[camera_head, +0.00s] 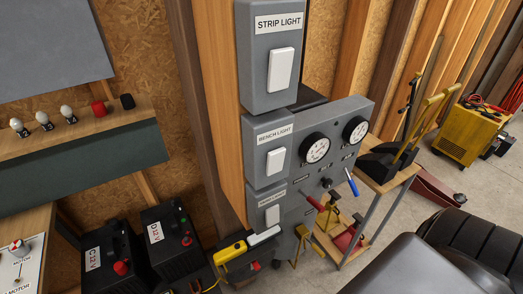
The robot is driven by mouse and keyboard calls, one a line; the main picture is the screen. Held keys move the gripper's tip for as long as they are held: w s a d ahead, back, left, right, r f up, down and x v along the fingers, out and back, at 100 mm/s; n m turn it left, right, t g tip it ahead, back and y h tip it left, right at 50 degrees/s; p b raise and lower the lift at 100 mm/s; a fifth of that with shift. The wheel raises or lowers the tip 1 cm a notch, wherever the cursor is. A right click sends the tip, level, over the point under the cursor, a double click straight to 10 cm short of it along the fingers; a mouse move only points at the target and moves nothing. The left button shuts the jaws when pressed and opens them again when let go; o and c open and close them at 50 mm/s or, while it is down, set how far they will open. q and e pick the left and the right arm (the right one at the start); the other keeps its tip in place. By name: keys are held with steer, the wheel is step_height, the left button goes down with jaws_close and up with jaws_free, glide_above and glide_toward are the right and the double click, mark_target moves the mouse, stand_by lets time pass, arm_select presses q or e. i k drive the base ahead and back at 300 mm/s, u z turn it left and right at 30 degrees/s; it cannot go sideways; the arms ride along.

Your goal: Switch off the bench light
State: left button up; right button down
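The bench light switch box (254,150) is a grey box labelled "BENCH LIGHT" on a wooden post in the middle of the view. Its white rocker (276,162) faces right; I cannot tell which way it is tipped. A larger "STRIP LIGHT" box (256,52) is above it, and a third, smaller switch box (262,205) is below, its label too small to read surely. Neither of my grippers is in view.
A gauge panel (330,165) with dials and levers stands right of the switches. Two 12V batteries (110,255) are at lower left, below a shelf (75,150) with bulbs. A stand with levers (385,170), a yellow charger (467,137) and a tyre (470,240) are at right.

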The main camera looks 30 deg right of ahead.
mark_target(275, 162)
steer(key=z, duration=1.55)
steer(key=k, duration=0.85)
steer(key=u, duration=1.45)
